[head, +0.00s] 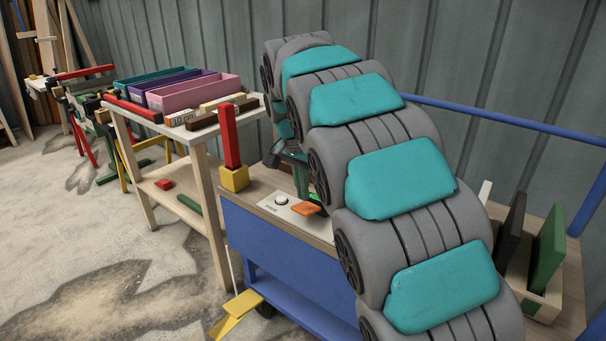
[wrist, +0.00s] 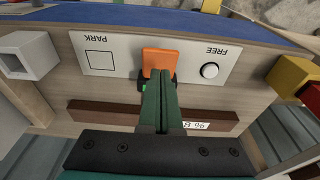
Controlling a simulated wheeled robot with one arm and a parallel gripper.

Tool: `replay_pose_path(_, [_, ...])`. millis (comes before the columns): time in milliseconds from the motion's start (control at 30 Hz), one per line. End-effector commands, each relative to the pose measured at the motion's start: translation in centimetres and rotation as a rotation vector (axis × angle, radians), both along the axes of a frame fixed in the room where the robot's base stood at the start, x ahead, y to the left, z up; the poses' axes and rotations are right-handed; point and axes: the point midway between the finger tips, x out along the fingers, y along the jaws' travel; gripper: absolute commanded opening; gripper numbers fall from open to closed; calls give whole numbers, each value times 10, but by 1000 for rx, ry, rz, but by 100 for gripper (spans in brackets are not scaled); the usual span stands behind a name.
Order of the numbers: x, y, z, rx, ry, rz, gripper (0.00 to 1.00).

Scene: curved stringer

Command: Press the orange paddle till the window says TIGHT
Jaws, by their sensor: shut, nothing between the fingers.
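The orange paddle (head: 306,209) sits on a pale plate on top of the blue cart. In the wrist view the paddle (wrist: 159,56) lies just beyond my gripper (wrist: 160,75), whose two green fingers are shut together with nothing between them. The fingertips overlap the paddle's near edge in this view; I cannot tell whether they touch it. A bright green patch (wrist: 142,86) shows beside the fingers, mostly hidden, and no wording on it can be read. In the head view my gripper (head: 303,187) is partly hidden behind my arm.
The plate also has a round white button (wrist: 209,70) marked FREE and a square outline (wrist: 99,60) marked PARK. A brown bar (wrist: 100,116) lies nearby. A red post (head: 229,138) stands in a yellow block (head: 235,179).

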Motion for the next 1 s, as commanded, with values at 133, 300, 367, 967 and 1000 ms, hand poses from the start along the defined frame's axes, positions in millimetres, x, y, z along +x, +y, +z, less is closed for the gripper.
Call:
replay_pose_path(133, [-3,3,-11,0,-1,1,0])
replay_pose_path(300, [-5,3,-18,0,0,0,0])
replay_pose_path(367, [-4,3,-19,1,-1,0,0])
replay_pose_path(967, [-10,8,-31,-87,-112,2,0])
replay_pose_path(1000, [-11,9,-33,-105,-136,2,0])
